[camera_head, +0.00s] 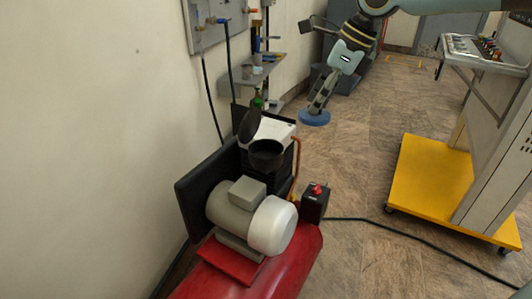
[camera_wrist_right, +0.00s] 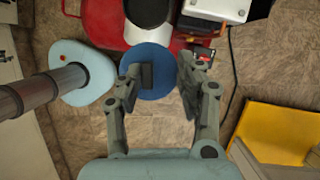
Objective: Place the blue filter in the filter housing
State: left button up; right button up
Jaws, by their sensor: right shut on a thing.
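The blue filter (camera_head: 314,119) is a flat round disc held in the air by my right gripper (camera_head: 319,105). In the right wrist view the blue filter (camera_wrist_right: 150,80) lies at the fingertips of my right gripper (camera_wrist_right: 172,72), partly covered by the left finger. The filter housing (camera_head: 266,160) is a round black cup on the compressor, with its opening facing up. Its round black lid (camera_head: 250,125) stands tilted up behind it. The filter is to the right of the housing and apart from it. My left gripper is out of view.
The compressor has a grey motor (camera_head: 236,208) and a red tank (camera_head: 285,270), with a red-buttoned switch box (camera_head: 315,203) beside it. A wall shelf (camera_head: 252,78) stands behind. A yellow cart (camera_head: 430,190) is at right. Open floor lies between.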

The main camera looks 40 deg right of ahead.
jog(key=w+a+f, duration=0.2)
jog(key=f, duration=0.1)
jog(key=w+a+f+m, duration=0.1)
jog(key=w+a+f, duration=0.1)
jog(key=w+f, duration=0.1)
jog(key=w+a+f+m, duration=0.1)
jog(key=w+a+f, duration=0.1)
jog(key=w+f, duration=0.1)
jog(key=shift+w+f+h, duration=0.2)
jog(key=shift+f+h, duration=0.2)
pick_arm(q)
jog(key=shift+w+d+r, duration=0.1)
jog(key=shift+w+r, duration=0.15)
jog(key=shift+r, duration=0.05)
